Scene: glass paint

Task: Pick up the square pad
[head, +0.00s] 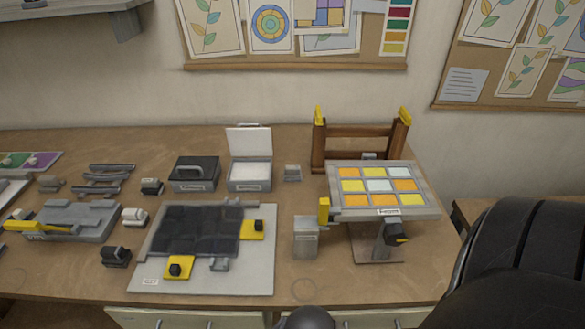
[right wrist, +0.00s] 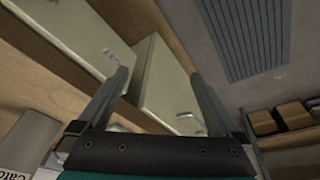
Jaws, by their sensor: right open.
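No thing in view is clearly marked as the square pad. The closest match is a square white surface (head: 249,170) inside a small grey box (head: 249,185) with its lid up, at the back middle of the bench in the head view. A small grey block (head: 292,172) stands just right of it. My right gripper (right wrist: 158,92) is open and empty in the right wrist view, with pale drawer fronts (right wrist: 160,75) beyond its fingers. The right gripper does not show in the head view, and neither does my left gripper.
A tilted stand (head: 434,207) holds yellow, orange and pale tiles at the bench's right. A grey board (head: 262,279) with dark panels and yellow clamps lies mid-bench. A closed dark case (head: 195,175) sits left of the open box. Bare wood (head: 345,290) shows at the front right.

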